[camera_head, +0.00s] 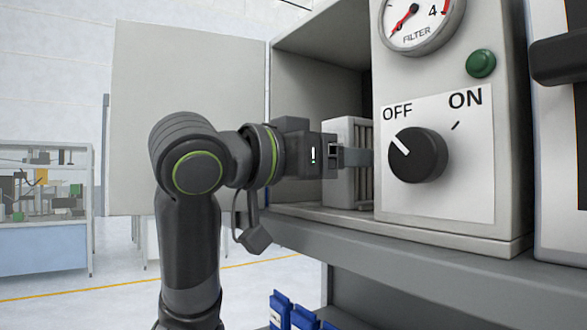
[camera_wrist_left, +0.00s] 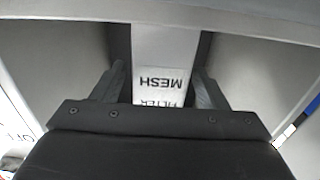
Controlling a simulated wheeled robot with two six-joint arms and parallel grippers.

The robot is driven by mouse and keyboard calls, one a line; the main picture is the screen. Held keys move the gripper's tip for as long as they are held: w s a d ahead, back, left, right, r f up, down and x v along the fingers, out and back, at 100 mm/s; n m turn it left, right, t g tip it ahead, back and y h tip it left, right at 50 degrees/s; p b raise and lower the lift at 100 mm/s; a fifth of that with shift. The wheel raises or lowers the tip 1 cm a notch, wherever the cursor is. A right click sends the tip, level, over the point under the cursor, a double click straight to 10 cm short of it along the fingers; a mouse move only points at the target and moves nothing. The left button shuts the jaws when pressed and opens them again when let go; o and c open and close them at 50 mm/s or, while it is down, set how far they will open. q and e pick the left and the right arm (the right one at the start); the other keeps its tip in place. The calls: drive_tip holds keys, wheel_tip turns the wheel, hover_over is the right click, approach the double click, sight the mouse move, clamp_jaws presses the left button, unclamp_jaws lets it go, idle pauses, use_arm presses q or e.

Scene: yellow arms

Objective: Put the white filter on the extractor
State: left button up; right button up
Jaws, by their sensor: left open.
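The white filter (camera_head: 342,130) stands upright inside the open compartment of the extractor (camera_head: 435,230), with pleats on its right side. In the left wrist view, the filter (camera_wrist_left: 165,48) carries a label reading MESH FILTER. My left gripper (camera_head: 352,157) reaches into the compartment at the filter. In the wrist view, its fingers (camera_wrist_left: 160,78) are open, one on each side of the filter, with dark gaps between. Contact with the filter cannot be made out. My right gripper is not in view.
The extractor door (camera_head: 185,110) is swung open to the left. A black knob (camera_head: 418,155) points to OFF, below a filter gauge (camera_head: 415,20) and beside a green button (camera_head: 481,63). A grey shelf (camera_head: 400,255) runs below. Blue items (camera_head: 290,315) sit underneath.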

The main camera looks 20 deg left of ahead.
use_arm(q)
drive_tip(key=b+v, duration=0.5)
drive_tip(key=v, duration=0.5)
drive_tip(key=shift+f, duration=0.1)
idle(0.3)
